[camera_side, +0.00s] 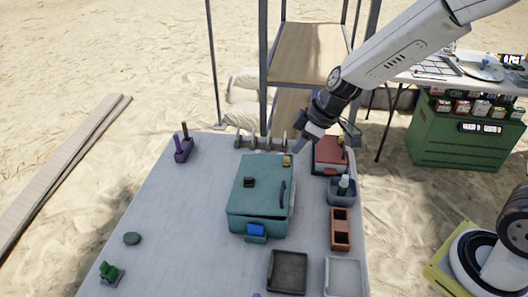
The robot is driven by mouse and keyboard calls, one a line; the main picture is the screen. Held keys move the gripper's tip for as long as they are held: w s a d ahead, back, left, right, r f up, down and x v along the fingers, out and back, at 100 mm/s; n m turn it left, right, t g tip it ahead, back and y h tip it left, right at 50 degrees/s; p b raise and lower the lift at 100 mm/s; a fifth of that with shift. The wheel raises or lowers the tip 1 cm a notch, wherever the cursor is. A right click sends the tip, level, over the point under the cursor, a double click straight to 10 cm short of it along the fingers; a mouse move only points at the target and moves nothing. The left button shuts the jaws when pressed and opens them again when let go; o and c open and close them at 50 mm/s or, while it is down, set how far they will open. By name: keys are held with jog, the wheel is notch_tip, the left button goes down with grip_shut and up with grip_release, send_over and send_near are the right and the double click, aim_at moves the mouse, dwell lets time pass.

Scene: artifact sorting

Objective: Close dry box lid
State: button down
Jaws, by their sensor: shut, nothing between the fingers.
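A teal box (262,200), which looks like the dry box, stands in the middle of the grey table. Its lid lies over the top, with a dark handle at the right side and a small dark block on it. A blue latch (256,230) is on its front face. I cannot tell whether the lid is fully seated. My gripper (299,149) is shut and empty, just beyond the box's far right corner, near a small yellow piece (287,160). I cannot tell whether it touches the box.
A red box (331,154), a grey-blue bin with a bottle (343,187), a brown divided tray (341,229) and a dark tray (288,272) line the right side. A purple holder (183,149) stands far left. The table's left middle is mostly clear.

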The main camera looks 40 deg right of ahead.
send_over(288, 198)
jog(key=w+a, duration=0.2)
notch_tip(288, 198, down, 9)
jog(key=shift+s+d+f, duration=0.15)
jog(key=shift+f, duration=0.45)
jog(key=shift+s+d+f, duration=0.2)
jog(key=shift+f, duration=0.35)
jog(key=shift+s+d+f, duration=0.15)
jog(key=shift+f, duration=0.45)
jog(key=shift+f, duration=0.15)
jog(key=shift+s+d+f, duration=0.25)
jog(key=shift+f, duration=0.35)
jog(key=shift+s+d+f, duration=0.2)
jog(key=shift+s+f, duration=0.05)
jog(key=shift+f, duration=0.35)
jog(key=shift+r, duration=0.15)
jog(key=shift+w+a+r, duration=0.15)
jog(key=shift+r, duration=0.75)
jog(key=shift+w+a+r, duration=0.1)
jog(key=shift+w+r, duration=0.05)
jog(key=shift+r, duration=0.7)
jog(key=v, duration=1)
jog(key=shift+s+d+f, duration=0.25)
jog(key=shift+s+d, duration=0.15)
jog(key=shift+s, duration=0.15)
